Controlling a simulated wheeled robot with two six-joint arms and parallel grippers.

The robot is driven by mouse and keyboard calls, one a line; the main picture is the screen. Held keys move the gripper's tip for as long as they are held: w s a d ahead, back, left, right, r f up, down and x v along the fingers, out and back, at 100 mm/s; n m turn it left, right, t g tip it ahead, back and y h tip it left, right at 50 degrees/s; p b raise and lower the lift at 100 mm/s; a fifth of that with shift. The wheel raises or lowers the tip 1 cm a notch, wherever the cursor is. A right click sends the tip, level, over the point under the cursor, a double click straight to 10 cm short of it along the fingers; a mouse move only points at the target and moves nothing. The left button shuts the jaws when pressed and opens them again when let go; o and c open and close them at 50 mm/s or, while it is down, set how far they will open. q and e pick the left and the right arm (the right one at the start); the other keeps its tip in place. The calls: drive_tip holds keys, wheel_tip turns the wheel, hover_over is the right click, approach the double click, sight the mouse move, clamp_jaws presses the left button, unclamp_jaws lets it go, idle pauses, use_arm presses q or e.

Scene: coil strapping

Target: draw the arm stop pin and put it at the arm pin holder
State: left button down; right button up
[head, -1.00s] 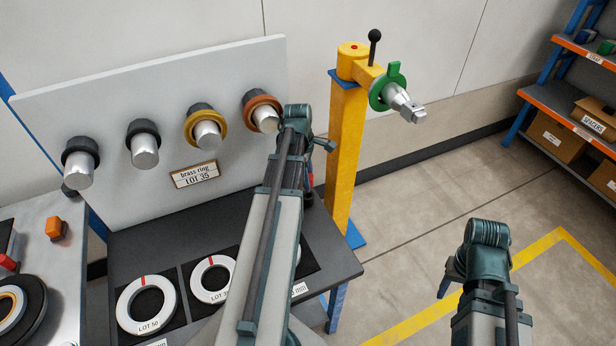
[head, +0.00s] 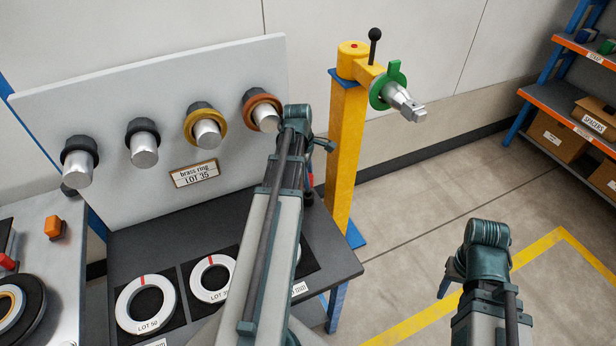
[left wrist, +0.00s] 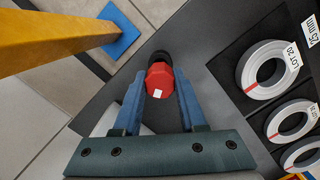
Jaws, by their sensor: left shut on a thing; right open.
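A black ball-knobbed pin (head: 375,46), which looks like the arm stop pin, stands upright in the yellow arm on top of the yellow post (head: 345,150). My left gripper (left wrist: 160,90) points down over the right end of the dark bench. Its blue fingers are shut on a red faceted piece (left wrist: 159,80) with a white label, directly over a round black piece (left wrist: 161,57). I cannot tell whether these two touch, or which part is the arm pin holder. My left arm hides most of this spot in the head view. My right gripper (head: 451,276) is low at the right, largely hidden, open and away from the post.
A green collar (head: 380,92) and metal tip project from the yellow arm. A pale panel (head: 120,100) carries several ringed pegs. White rings (head: 124,311) lie on the dark bench (head: 335,262). Shelves stand at the far right. The floor right of the post is clear.

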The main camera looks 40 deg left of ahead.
use_arm(q)
drive_tip(key=shift+f+b, duration=2)
drive_tip(key=shift+f, duration=0.15)
drive_tip(key=shift+c, duration=1.9)
unclamp_jaws()
drive_tip(key=shift+r, duration=0.1)
drive_tip(key=r+p, duration=0.4)
drive_tip(key=a+r+p, duration=0.1)
drive_tip(key=r+p, duration=0.8)
drive_tip(key=p, duration=0.1)
drive_tip(key=shift+s+a+r, duration=0.25)
drive_tip(key=shift+s+r, duration=0.05)
drive_tip(key=shift+r, duration=0.05)
